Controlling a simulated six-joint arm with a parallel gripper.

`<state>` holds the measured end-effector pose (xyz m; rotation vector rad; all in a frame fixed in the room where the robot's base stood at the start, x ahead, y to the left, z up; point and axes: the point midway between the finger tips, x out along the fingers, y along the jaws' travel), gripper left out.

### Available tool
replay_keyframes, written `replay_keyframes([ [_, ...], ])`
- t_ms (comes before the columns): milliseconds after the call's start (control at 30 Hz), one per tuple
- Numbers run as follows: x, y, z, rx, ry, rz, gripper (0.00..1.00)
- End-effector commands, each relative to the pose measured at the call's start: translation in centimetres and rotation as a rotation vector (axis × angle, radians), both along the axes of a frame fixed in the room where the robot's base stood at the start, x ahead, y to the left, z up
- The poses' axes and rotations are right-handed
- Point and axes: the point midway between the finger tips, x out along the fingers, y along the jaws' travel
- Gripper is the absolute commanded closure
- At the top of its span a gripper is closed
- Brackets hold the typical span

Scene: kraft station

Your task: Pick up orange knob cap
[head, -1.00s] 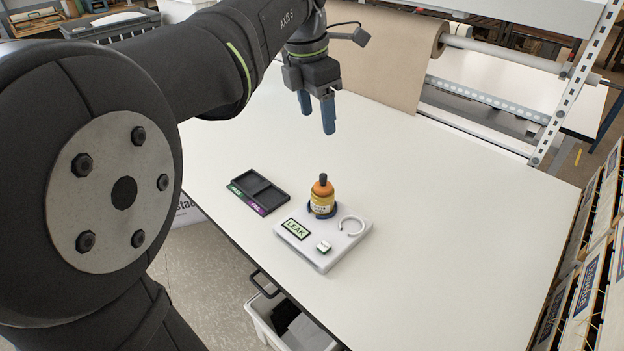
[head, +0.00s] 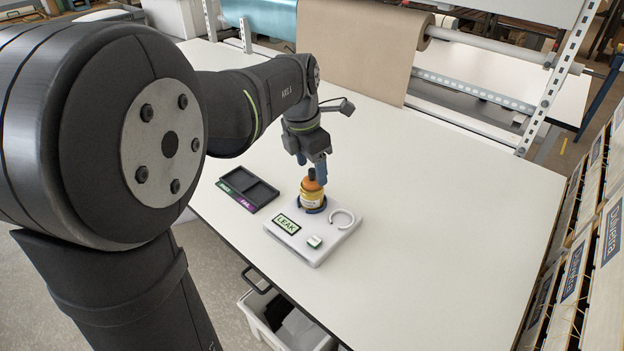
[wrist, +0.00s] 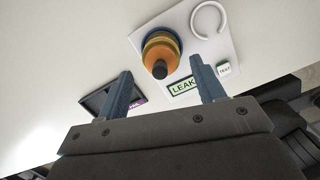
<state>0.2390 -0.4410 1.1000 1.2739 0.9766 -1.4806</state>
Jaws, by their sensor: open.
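An orange knob cap (head: 312,183) with a black tip sits on top of a small bottle (head: 312,197) with a yellow and white label. The bottle stands upright in a blue ring on the white leak-test fixture (head: 297,252). In the wrist view the orange cap (wrist: 160,61) lies ahead of the fingertips, between the lines of the two fingers. My gripper (head: 315,164) is open and empty, just above and behind the cap in the head view. In the wrist view its two blue fingers (wrist: 159,75) are wide apart. Whether a finger touches the cap I cannot tell.
The fixture carries a LEAK display (head: 286,224), a small button (head: 314,241) and a white open ring (head: 342,218). A black two-compartment tray (head: 243,197) lies to its left, empty. A brown paper roll (head: 362,55) hangs at the back. The table's right side is clear.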

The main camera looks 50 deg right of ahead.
Motion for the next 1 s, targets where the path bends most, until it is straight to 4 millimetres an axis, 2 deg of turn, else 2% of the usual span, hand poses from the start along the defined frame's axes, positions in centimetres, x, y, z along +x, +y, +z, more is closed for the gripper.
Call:
replay_keyframes([
  [133,-0.1,-0.2,-1.8,0.001,0.001,0.0,0.38],
  [400,-0.1,-0.3,-2.1,-0.001,0.0,0.0,0.38],
  [433,-0.1,-0.3,-2.1,-0.001,0.0,-0.001,0.4],
  [600,-0.1,-0.3,-2.1,-0.001,0.0,0.0,0.73],
  [700,-0.1,-0.3,-2.1,-0.001,0.0,-0.001,0.88],
  [767,-0.1,-0.3,-2.1,-0.001,-0.001,-0.001,0.92],
  [1000,-0.1,-0.3,-1.8,-0.001,-0.001,-0.001,0.93],
])
